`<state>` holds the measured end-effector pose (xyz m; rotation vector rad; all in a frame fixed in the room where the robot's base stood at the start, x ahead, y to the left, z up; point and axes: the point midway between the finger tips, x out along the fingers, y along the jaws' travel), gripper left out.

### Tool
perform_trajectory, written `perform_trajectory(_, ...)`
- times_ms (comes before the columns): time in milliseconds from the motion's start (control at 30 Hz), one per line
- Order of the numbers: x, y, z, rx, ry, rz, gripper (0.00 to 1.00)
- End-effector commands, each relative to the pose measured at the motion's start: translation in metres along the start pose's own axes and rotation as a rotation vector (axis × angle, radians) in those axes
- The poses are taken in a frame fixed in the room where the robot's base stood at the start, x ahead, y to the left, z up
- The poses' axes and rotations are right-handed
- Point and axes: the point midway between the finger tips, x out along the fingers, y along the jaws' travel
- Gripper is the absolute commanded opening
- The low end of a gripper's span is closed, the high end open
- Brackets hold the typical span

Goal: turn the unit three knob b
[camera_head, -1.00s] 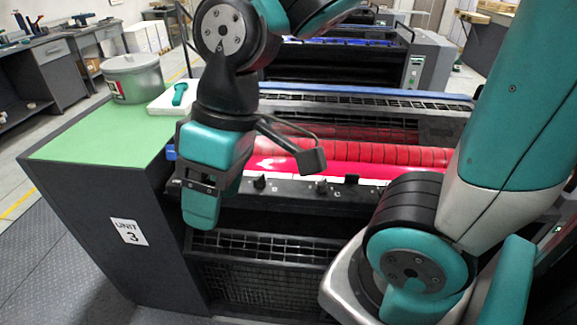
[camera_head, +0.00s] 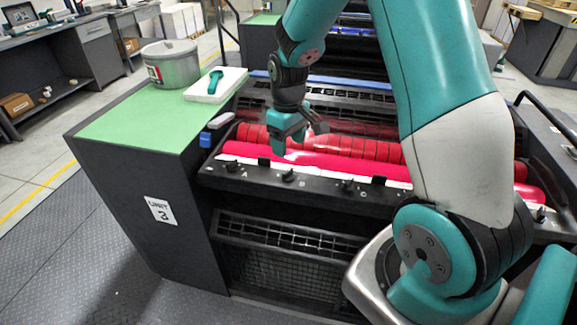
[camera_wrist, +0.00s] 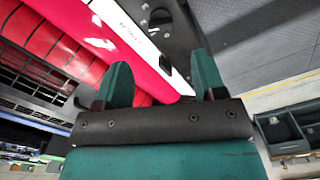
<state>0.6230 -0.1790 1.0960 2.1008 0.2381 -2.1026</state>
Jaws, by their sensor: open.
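Unit three is the dark cabinet with the "UNIT 3" label (camera_head: 160,210) in the head view. A black rail along its front carries several small dark knobs, among them one at the left (camera_head: 233,165), one near my gripper (camera_head: 289,175) and one further right (camera_head: 347,186). My gripper (camera_head: 280,147) is above the red rollers, just behind and above the second knob, touching none that I can see. In the wrist view my gripper (camera_wrist: 163,72) is open and empty, with a dark knob (camera_wrist: 165,58) showing beyond the fingers.
Red rollers (camera_head: 330,160) lie behind the rail. A green top (camera_head: 135,120) at the left bears a grey ink can (camera_head: 170,65) and a white tray (camera_head: 228,85) with a teal tool. A wire mesh guard (camera_head: 285,270) is below the rail. Open floor lies at the left.

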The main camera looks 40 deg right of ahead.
Motion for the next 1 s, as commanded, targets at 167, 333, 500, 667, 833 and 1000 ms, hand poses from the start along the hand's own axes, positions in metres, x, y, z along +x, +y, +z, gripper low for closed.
perform_trajectory(167,0.040,-0.001,0.001,0.000,-0.006,-0.003,0.64)
perform_trajectory(333,0.070,-0.001,0.001,0.000,-0.004,-0.002,0.64)
perform_trajectory(500,0.086,-0.001,0.000,0.000,0.000,-0.001,0.64)
perform_trajectory(667,0.091,-0.001,0.000,0.000,0.001,0.000,0.64)
perform_trajectory(833,0.091,-0.001,0.000,0.000,0.002,0.000,0.64)
perform_trajectory(1000,0.091,-0.001,0.000,0.000,0.001,0.000,0.29)
